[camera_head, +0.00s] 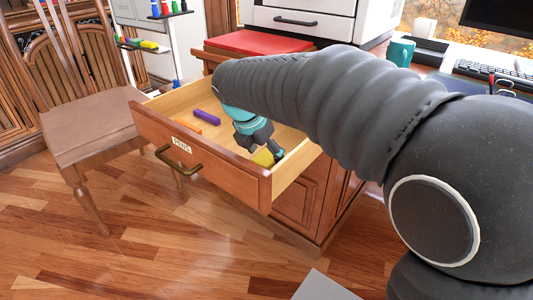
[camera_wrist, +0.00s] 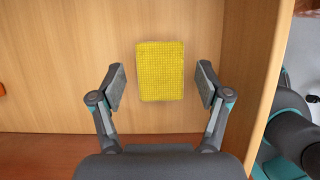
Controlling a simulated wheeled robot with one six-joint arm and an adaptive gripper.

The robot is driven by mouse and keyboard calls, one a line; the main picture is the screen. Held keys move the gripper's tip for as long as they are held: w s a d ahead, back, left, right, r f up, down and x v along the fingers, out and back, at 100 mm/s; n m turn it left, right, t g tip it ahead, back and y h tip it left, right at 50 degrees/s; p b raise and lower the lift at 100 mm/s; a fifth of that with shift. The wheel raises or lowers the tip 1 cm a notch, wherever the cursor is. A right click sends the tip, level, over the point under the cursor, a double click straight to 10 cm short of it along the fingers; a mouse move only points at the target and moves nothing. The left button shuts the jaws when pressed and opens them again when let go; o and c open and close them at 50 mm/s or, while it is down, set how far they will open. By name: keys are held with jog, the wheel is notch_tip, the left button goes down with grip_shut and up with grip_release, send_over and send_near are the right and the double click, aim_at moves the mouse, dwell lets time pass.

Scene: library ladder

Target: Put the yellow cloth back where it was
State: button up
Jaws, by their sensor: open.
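The yellow cloth (camera_wrist: 160,72) lies flat on the wooden bottom of an open drawer, seen from above in the wrist view. My gripper (camera_wrist: 160,87) is open above the drawer bottom, one finger on each side of the cloth, with a gap on both sides. In the head view my gripper (camera_head: 262,150) reaches down into the drawer. The drawer (camera_head: 225,172) is pulled out and carries a PENS label.
A purple item (camera_head: 207,117) and an orange item (camera_head: 186,118) lie in the drawer's left part. The drawer's side wall (camera_wrist: 262,60) is close to the right of my gripper. A chair (camera_head: 95,125) stands to the left. A red item (camera_head: 258,42) lies on the cabinet top.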

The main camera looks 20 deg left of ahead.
jog(key=p+v, duration=0.2)
jog(key=v, duration=0.9)
jog(key=s+d+m+y, duration=0.1)
jog(key=s+d+m, duration=0.2)
jog(key=d+m, duration=0.6)
jog(key=s+d+m, duration=0.2)
jog(key=d+m, duration=0.4)
jog(key=d, duration=0.6)
jog(key=s+d+f+m+t, duration=0.1)
jog(key=s+d+f+m, duration=0.8)
jog(key=m, duration=0.7)
jog(key=s+d, duration=0.3)
jog(key=shift+d+m+y, duration=0.25)
jog(key=shift+m+y, duration=0.05)
jog(key=shift+y, duration=0.1)
